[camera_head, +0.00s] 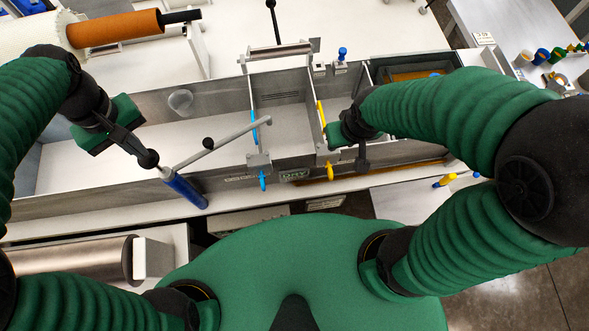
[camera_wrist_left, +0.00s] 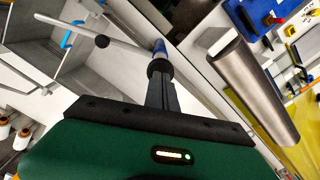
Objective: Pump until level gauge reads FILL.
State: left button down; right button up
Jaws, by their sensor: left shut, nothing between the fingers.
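A pump with a blue cylinder (camera_head: 186,190) and a long grey lever (camera_head: 228,136) stands at the front wall of the bath. A black ball (camera_head: 208,143) sits on the lever. My left gripper (camera_head: 148,159) is shut and empty, with its tip just left of the pump top. In the left wrist view the left gripper (camera_wrist_left: 159,72) points toward the blue cylinder, which is partly hidden behind it. A small greenish display (camera_head: 295,175), perhaps the level gauge, is on the front wall; its text is too small to read surely. My right gripper (camera_head: 361,158) hangs over the right compartment.
The metal bath (camera_head: 100,203) has several compartments. Blue and yellow levers (camera_head: 321,113) stand near its dividers. An orange roll (camera_head: 115,28) lies at back left, a metal roller (camera_head: 75,258) at front left. Colored spools (camera_head: 541,56) stand at far right.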

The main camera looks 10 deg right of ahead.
aim_at(151, 161)
pick_arm(q)
notch_tip(151, 161, down, 7)
jog(key=b, duration=0.4)
jog(key=shift+b, duration=0.35)
notch_tip(151, 161, up, 7)
jog(key=p, duration=0.7)
jog(key=shift+r, duration=0.1)
jog(key=shift+f, duration=0.2)
jog(key=shift+f, duration=0.15)
notch_tip(151, 161, down, 6)
jog(key=b, duration=0.4)
jog(key=shift+b, duration=0.3)
notch_tip(151, 161, up, 7)
jog(key=p, duration=0.6)
jog(key=shift+f+p, duration=0.1)
jog(key=shift+p, duration=0.3)
jog(key=shift+f, duration=0.25)
